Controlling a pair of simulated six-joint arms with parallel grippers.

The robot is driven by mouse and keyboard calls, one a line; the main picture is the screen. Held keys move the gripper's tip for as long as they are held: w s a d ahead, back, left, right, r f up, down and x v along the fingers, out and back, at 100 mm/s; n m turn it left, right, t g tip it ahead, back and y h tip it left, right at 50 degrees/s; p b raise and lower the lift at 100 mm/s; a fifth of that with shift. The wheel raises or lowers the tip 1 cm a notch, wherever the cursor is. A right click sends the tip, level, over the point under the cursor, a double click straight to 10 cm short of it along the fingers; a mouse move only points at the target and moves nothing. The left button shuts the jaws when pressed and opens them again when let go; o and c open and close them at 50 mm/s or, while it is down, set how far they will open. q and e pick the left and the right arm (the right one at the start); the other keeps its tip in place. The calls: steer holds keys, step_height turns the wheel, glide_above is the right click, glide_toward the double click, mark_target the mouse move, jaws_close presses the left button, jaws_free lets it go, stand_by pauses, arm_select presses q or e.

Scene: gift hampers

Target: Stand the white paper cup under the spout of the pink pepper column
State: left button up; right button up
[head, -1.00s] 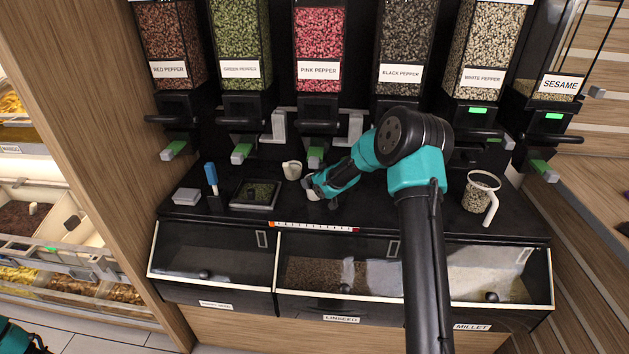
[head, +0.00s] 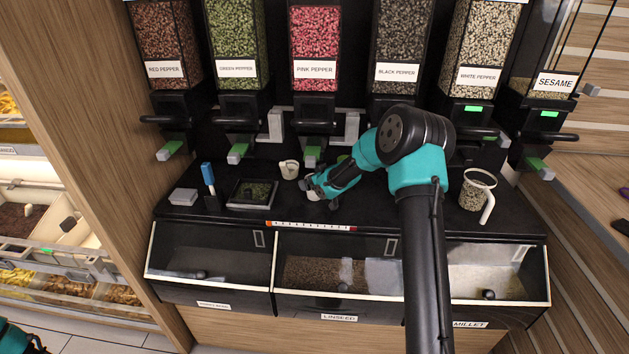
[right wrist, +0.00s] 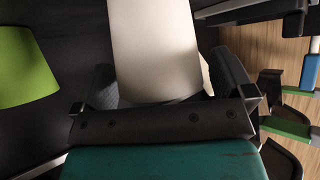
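The white paper cup (right wrist: 155,45) fills the space between the fingers of my right gripper (right wrist: 165,85) in the right wrist view, with a finger against each side. In the head view my right gripper (head: 318,191) is low over the black counter, in front of the pink pepper column (head: 314,50) and its spout with a green tab (head: 312,153). Only a small white patch of the cup (head: 312,195) shows there; the arm hides the rest. My left gripper is out of view; only a bit of the left arm shows at the bottom left.
A small cream cup with a handle (head: 289,170) stands just left of my right gripper. A black scale-like tray (head: 252,193), a blue-handled tool (head: 208,175) and a clear handled jug (head: 477,190) stand on the counter. Glass-fronted bins (head: 340,270) run along the front.

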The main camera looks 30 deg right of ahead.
steer(key=v, duration=1.7)
steer(key=shift+s+r, duration=0.15)
